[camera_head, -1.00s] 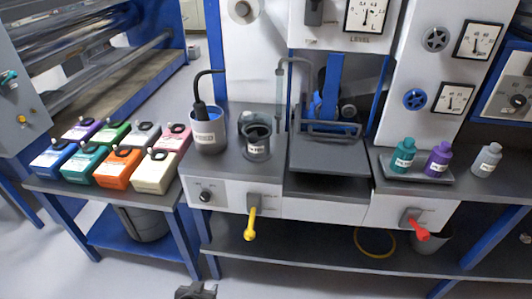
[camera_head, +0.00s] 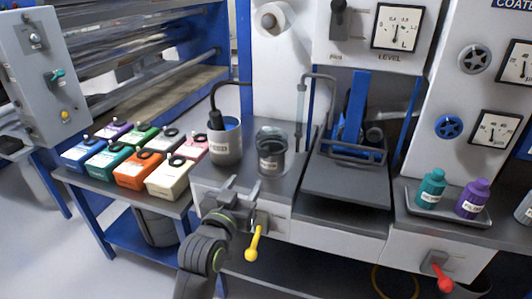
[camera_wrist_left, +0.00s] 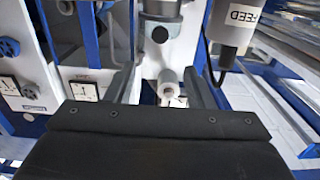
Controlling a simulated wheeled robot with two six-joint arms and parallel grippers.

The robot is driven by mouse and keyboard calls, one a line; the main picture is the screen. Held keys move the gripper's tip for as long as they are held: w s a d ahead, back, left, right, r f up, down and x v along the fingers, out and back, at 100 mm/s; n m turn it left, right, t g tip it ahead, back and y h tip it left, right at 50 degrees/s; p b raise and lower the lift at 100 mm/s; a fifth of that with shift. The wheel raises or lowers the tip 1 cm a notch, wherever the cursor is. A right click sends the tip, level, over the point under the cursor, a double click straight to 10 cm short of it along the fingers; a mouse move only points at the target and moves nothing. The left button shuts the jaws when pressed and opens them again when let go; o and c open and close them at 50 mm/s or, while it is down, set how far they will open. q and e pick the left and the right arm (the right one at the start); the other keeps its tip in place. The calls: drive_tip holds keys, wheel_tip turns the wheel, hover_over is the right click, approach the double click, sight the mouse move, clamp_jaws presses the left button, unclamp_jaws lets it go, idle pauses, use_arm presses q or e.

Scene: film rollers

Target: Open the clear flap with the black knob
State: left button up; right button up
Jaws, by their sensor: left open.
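My right gripper is not in view.
The FEED pot (camera_head: 225,148) with a black hose stands left of the cup. Several coloured boxes (camera_head: 130,172) sit on the left side table. A grey platform (camera_head: 347,187) is to the right, then bottles (camera_head: 432,188) on a tray and a red lever (camera_head: 440,275).

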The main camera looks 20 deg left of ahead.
use_arm(q)
approach(263, 154)
drive_tip(key=w, duration=0.9)
drive_tip(key=shift+d, duration=0.2)
drive_tip(key=shift+w, duration=0.85)
drive_tip(key=c, duration=1)
clamp_jaws()
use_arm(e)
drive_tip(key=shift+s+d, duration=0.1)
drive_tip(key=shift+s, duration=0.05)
